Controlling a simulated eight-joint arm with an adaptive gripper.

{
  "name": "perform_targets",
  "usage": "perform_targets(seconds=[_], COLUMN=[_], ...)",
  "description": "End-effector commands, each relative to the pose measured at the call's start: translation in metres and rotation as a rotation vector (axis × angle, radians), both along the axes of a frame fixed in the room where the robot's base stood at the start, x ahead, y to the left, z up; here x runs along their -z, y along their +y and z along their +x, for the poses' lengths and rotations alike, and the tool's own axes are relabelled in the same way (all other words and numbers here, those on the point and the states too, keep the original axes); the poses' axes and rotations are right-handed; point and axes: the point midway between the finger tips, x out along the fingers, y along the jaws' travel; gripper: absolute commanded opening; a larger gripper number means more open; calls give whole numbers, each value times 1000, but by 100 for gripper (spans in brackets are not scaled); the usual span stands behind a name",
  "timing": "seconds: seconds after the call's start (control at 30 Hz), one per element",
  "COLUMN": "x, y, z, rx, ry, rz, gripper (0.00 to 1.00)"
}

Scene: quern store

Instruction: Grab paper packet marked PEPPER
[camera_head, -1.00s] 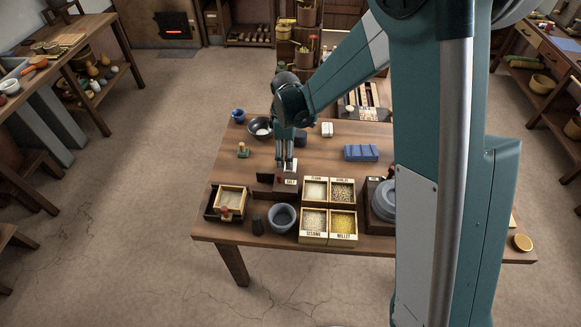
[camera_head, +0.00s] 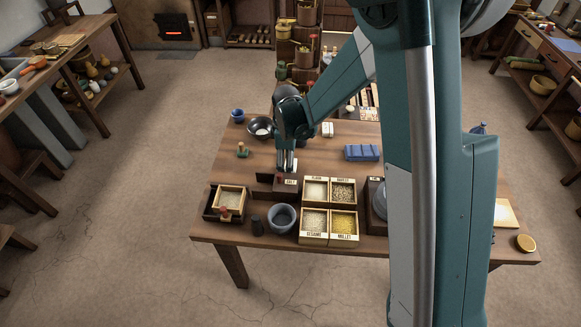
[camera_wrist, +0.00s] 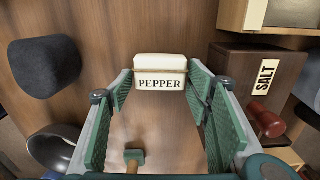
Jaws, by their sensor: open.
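The paper packet marked PEPPER (camera_wrist: 160,74) is a small white block with a tan band and black lettering. In the wrist view it lies at the far end of the gap between my fingers, with a finger on either side. My gripper (camera_head: 287,171) is open and points down over the table, just behind the SALT box (camera_head: 288,184). I cannot tell whether either finger touches the packet. In the head view the packet is mostly hidden by my gripper.
The SALT box, with a red knob (camera_wrist: 267,121), stands close to my right finger in the wrist view. A dark grey rounded object (camera_wrist: 44,66) and a dark bowl (camera_wrist: 57,148) are at left. Grain boxes (camera_head: 328,210) and a blue-grey bowl (camera_head: 282,218) stand nearer the front edge.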

Motion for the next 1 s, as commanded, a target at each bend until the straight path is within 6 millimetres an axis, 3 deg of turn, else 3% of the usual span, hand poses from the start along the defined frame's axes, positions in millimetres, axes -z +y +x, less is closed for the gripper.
perform_targets(seconds=[0.13, 0.27, 0.67, 1.0], x=[0, 0, -3, -35], y=[0, 0, 0, 0], z=[0, 0, 0, 0], rx=[0, 0, 0, 0], ry=[0, 0, 0, 0], rz=[0, 0, 0, 0], gripper=[49, 32, 32, 32])
